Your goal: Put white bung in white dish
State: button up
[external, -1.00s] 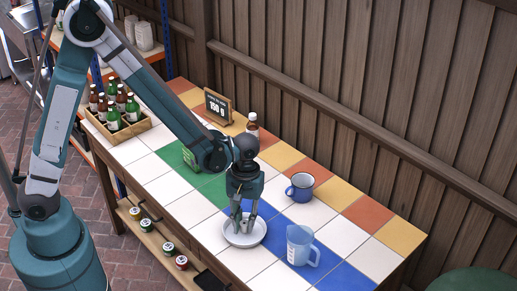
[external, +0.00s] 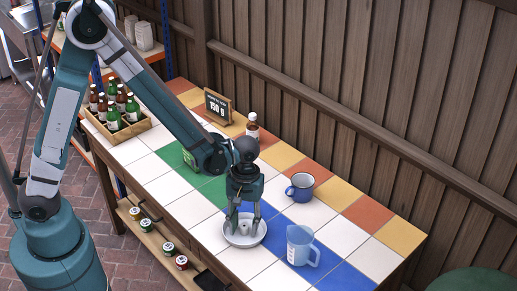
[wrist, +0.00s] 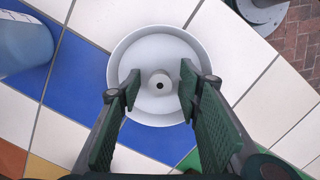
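The white dish (external: 262,237) sits on the tiled table, below my gripper (external: 244,224). It also shows in the wrist view (wrist: 165,42), nearly whole. The white bung (wrist: 159,80) stands upright on the dish floor near its middle, its small dark hole facing up. In the external view the bung (external: 244,229) is small and partly between the fingers. My gripper (wrist: 158,90) is open, with one finger on each side of the bung and a visible gap on both sides. The fingertips are low over the dish.
A translucent blue jug (external: 300,246) stands right of the dish, and a blue mug (external: 300,187) is behind it. A brown bottle (external: 252,126), a small sign (external: 218,106) and a wooden crate of bottles (external: 128,131) are further back. White tiles left of the dish are clear.

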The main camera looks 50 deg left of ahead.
aim_at(243, 224)
dwell(0.4)
jog(key=shift+r+p, duration=1.7)
jog(key=shift+r, duration=1.8)
jog(key=shift+a+r, duration=0.3)
jog(key=shift+r, duration=0.05)
jog(key=s+a+r+m+t, duration=0.2)
jog(key=s+a+r+t, duration=0.1)
jog(key=a+r, duration=0.8)
jog(key=s+a+r+m+t, duration=0.2)
jog(key=s+a+r+t, duration=0.15)
jog(key=a+r, duration=0.75)
jog(key=s+a+r+m+t, duration=0.2)
jog(key=s+a+r, duration=0.1)
jog(key=s+a, duration=0.4)
jog(key=shift+s+a+r+y, duration=0.15)
jog(key=shift+s+a+y, duration=0.25)
jog(key=shift+a, duration=0.3)
